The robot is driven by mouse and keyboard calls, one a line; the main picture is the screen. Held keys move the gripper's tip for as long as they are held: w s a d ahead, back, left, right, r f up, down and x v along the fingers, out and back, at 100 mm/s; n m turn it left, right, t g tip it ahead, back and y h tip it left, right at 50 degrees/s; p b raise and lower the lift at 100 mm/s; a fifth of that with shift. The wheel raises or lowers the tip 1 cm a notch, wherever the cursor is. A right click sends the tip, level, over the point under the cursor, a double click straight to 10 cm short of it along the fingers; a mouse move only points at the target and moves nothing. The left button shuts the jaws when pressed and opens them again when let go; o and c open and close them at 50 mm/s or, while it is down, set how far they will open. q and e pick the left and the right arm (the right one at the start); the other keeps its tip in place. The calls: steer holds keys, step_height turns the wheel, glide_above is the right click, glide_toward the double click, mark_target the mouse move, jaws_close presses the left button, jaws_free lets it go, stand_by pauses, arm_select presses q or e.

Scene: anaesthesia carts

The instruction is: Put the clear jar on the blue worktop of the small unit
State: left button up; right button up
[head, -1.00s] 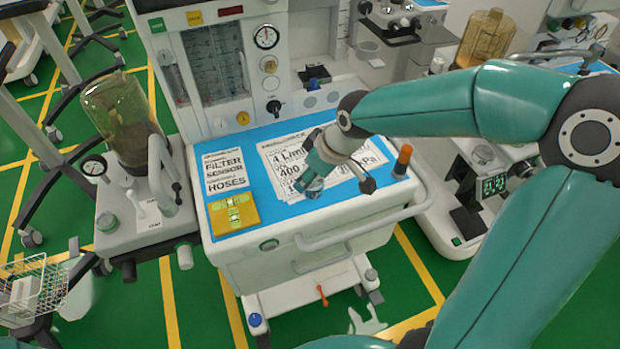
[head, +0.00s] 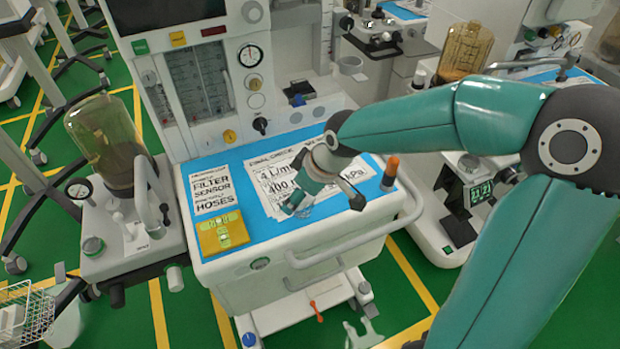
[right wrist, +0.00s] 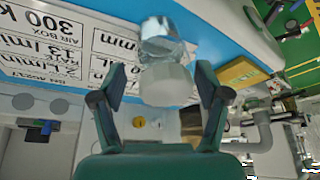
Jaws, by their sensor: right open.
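The clear jar (right wrist: 163,45) has a pale whitish end and stands on the blue worktop (right wrist: 190,20) in the right wrist view. In the head view it shows faintly (head: 303,209) on the blue worktop (head: 352,205), near the front edge and largely hidden by my right gripper. My right gripper (right wrist: 162,98) is open, with one finger on each side of the jar's pale end; I see no clear contact. In the head view my right gripper (head: 318,198) is low over the worktop. My left gripper is not in view.
Printed sheets (head: 268,185) lie on the worktop. A yellow block (head: 222,232) is at its front left and an orange-topped post (head: 391,168) at its right. A front rail (head: 345,243) runs below. A brownish canister (head: 108,140) stands on the left unit.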

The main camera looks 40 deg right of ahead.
steer(key=v, duration=1.1)
steer(key=shift+a, duration=0.1)
